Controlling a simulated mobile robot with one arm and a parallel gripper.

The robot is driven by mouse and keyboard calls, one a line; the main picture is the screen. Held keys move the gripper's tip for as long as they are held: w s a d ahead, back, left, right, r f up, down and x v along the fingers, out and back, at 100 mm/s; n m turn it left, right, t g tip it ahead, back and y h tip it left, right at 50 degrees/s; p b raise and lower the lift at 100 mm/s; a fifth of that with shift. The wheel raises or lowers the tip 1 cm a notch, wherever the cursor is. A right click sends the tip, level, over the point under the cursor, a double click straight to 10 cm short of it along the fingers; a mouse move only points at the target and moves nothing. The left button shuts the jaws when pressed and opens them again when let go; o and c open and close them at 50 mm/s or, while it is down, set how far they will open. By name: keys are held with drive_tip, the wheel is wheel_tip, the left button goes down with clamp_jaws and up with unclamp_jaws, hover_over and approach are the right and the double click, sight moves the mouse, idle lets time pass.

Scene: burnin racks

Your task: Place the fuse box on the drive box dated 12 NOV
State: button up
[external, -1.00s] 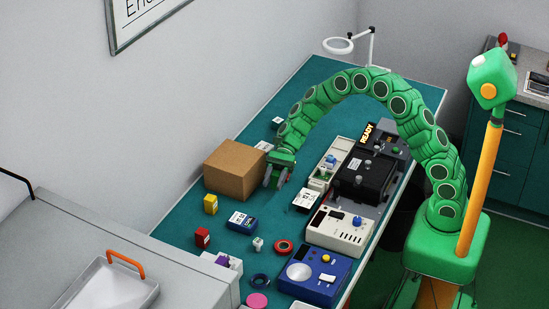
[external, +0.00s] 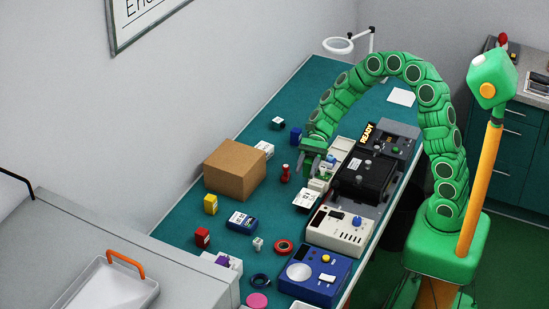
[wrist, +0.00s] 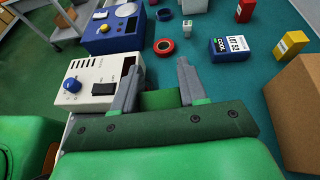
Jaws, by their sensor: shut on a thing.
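My gripper (external: 316,172) hangs above the bench, left of the open cream tray, fingers pointing down. In the wrist view its two grey fingers (wrist: 157,78) are shut on a green block (wrist: 160,98); no label on it shows, so I cannot confirm that it is the fuse box. A white-and-black labelled box (external: 307,199) lies just in front of my gripper. A blue box with a white label (external: 242,220) lies further left and shows in the wrist view (wrist: 230,48). I cannot read a 12 NOV date on any box.
A cardboard box (external: 235,170) stands left of my gripper and a red peg-like piece (external: 285,173) between them. The cream tray (external: 345,150), black unit (external: 362,180), cream device (external: 340,232) and blue device (external: 315,274) line the right edge. Yellow (external: 210,204) and red (external: 202,237) boxes stand front left.

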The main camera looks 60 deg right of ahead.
drive_tip(key=shift+s+r, duration=0.1)
drive_tip(key=shift+s, duration=0.1)
drive_tip(key=shift+w+d+r, duration=0.1)
drive_tip(key=shift+w+d, duration=0.1)
drive_tip(key=w+d+r+m+t+h, duration=0.2)
drive_tip(key=w+d+m+t, duration=0.3)
drive_tip(key=w+d, duration=0.3)
drive_tip(key=w+d+r+m+t+h, duration=0.2)
drive_tip(key=w+d+r+m+t, duration=0.1)
drive_tip(key=w+d+m+t, duration=0.35)
drive_tip(key=shift+n+g, duration=0.45)
drive_tip(key=shift+n, duration=0.3)
drive_tip(key=shift+w+d+f, duration=0.35)
drive_tip(key=shift+w+f, duration=1.25)
drive_tip(key=shift+w, duration=0.75)
drive_tip(key=shift+w+d+f, duration=0.4)
drive_tip(key=shift+w+f, duration=1.25)
drive_tip(key=shift+w, duration=0.75)
drive_tip(key=shift+w+d+f, duration=0.35)
drive_tip(key=shift+w+f, duration=1.25)
drive_tip(key=shift+w, duration=0.75)
drive_tip(key=shift+w+f, duration=0.25)
drive_tip(key=shift+f, duration=1.55)
drive_tip(key=shift+f, duration=0.1)
